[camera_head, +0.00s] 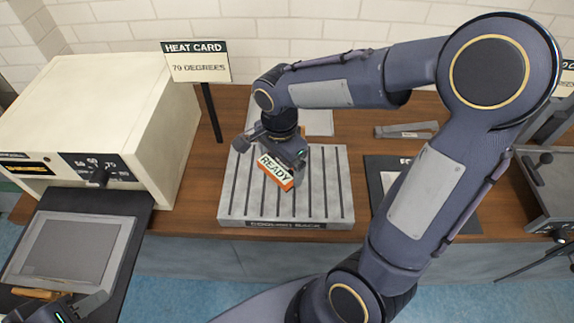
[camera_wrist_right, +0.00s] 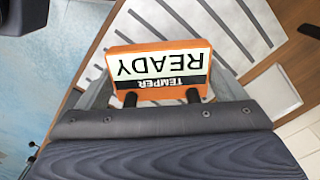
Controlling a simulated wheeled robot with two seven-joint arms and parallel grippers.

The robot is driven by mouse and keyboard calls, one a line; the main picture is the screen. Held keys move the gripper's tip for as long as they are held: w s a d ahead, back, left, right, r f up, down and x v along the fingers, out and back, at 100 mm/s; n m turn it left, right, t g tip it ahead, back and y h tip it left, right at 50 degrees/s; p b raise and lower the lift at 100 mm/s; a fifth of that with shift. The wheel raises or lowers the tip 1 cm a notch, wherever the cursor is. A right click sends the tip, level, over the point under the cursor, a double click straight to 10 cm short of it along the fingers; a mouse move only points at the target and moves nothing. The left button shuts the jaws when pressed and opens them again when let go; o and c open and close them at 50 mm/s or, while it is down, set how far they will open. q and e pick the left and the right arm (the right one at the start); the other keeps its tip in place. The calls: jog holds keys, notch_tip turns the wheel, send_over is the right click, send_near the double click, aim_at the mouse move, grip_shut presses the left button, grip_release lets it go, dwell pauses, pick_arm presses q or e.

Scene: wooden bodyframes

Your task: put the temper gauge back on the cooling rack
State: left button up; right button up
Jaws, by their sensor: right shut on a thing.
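The temper gauge (camera_head: 276,171) is a small orange block with a white face reading READY. In the head view it is over the left part of the grey slotted cooling rack (camera_head: 320,190), tilted in the picture. My right gripper (camera_head: 287,155) is shut on it. In the right wrist view the gauge (camera_wrist_right: 158,66) sits at the dark fingertips (camera_wrist_right: 162,97), with the rack's slats (camera_wrist_right: 215,30) behind it. I cannot tell whether it touches the rack. My left gripper (camera_head: 78,308) is partly in view at the lower left; its jaws are not clear.
A cream oven (camera_head: 100,110) with its dark door down, bearing a grey tray (camera_head: 70,248), stands at the left. A heat card (camera_head: 197,62) reads 70 degrees behind the rack. A dark board (camera_head: 385,170) and a metal machine (camera_head: 545,190) are to the right.

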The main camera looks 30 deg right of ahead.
jog(key=w+d+f, duration=0.2)
jog(key=f, duration=0.1)
jog(key=w+d+f, duration=0.1)
jog(key=f, duration=0.1)
jog(key=shift+d+f, duration=0.1)
jog(key=shift+d, duration=0.1)
jog(key=shift+w+d+f, duration=0.1)
jog(key=shift+f, duration=0.85)
jog(key=shift+w+d+f, duration=0.1)
jog(key=shift+f, duration=0.85)
jog(key=shift+f, duration=0.2)
jog(key=o, duration=0.9)
jog(key=shift+o, duration=0.2)
